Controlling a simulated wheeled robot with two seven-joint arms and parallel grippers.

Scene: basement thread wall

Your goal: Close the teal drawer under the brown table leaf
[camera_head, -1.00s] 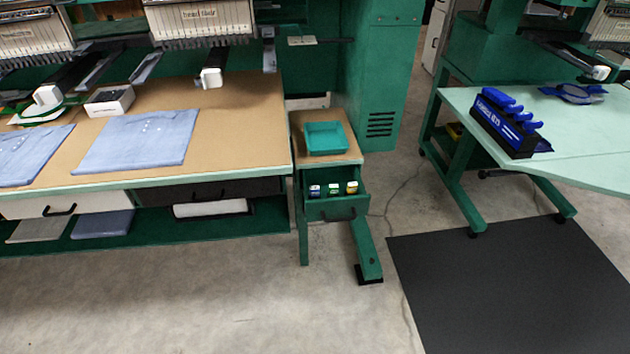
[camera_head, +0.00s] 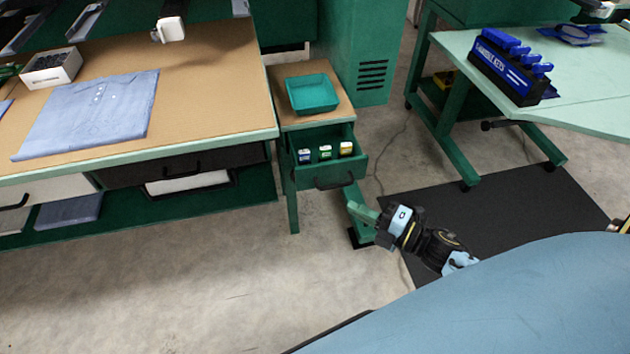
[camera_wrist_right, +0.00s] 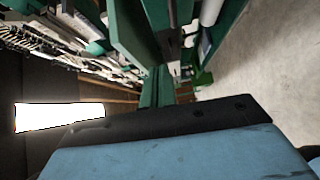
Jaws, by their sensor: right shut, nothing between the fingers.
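The teal drawer (camera_head: 334,175) stands pulled out under the small brown table leaf (camera_head: 281,79). Its dark handle faces the front, and several small labelled boxes (camera_head: 325,153) stand inside. My right gripper (camera_head: 363,215) is shut and empty, in front of and below the drawer front, to its right. It points left and overlaps the green table leg in the picture. I see no contact with the drawer. In the right wrist view the shut fingers (camera_wrist_right: 160,86) show beyond the dark palm, with green panels past them that I cannot identify surely. My left gripper is not in view.
A teal tray (camera_head: 312,108) sits on the leaf. The long table (camera_head: 200,100) with a folded blue shirt is at left. A pale green table (camera_head: 590,120) with a blue rack (camera_head: 505,75) is at right. A black mat (camera_head: 510,205) lies on otherwise open floor.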

